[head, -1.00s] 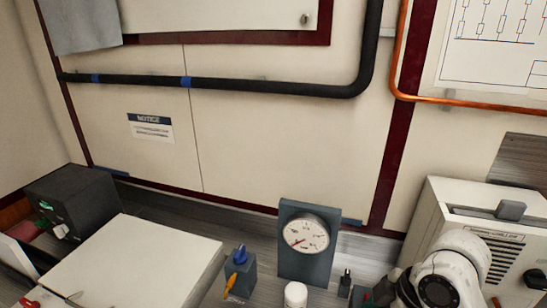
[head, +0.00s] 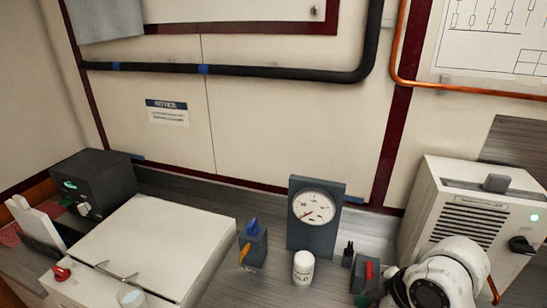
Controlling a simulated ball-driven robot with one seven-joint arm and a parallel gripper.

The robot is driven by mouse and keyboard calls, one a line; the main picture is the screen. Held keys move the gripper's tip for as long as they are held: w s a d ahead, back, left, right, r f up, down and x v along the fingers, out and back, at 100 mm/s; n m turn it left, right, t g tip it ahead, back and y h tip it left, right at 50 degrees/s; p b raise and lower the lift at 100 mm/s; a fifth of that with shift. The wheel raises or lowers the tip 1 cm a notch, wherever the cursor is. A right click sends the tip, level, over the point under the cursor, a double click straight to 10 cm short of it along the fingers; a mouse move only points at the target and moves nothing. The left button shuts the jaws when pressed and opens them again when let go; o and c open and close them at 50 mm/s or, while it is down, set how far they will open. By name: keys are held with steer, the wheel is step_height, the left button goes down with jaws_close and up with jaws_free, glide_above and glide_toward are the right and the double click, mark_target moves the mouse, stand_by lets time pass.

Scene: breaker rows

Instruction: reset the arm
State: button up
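My arm (head: 440,277) shows at the lower right as white rounded links with a dark round joint cap. It stands in front of the lower part of a white vented cabinet (head: 475,235) and hides some of it. My gripper is not in the picture, so I cannot see its fingers or whether it holds anything.
A gauge (head: 315,208) on a grey stand, a white bottle (head: 303,268), a blue-knobbed block (head: 253,246) and a red-topped block (head: 365,274) stand on the grey counter. A white box (head: 155,245) and black device (head: 95,185) are at left. Pipes cross the wall.

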steer(key=s+a+f+m, duration=0.1)
steer(key=s+f+m, duration=0.6)
steer(key=s+f, duration=0.1)
steer(key=s+d+f+m+h, duration=0.2)
steer(key=s+d+f, duration=0.1)
steer(key=s+d, duration=0.15)
steer(key=s+d+f+m+g+h, duration=0.1)
steer(key=s+d+f+m, duration=0.15)
steer(key=s, duration=0.35)
steer(key=s+d+f+m+h, duration=0.2)
steer(key=s+d, duration=0.2)
steer(key=s, duration=0.2)
steer(key=f+b, duration=0.5)
steer(key=shift+s+d+f, duration=0.1)
steer(key=shift+d+f, duration=0.1)
steer(key=shift+f, duration=0.15)
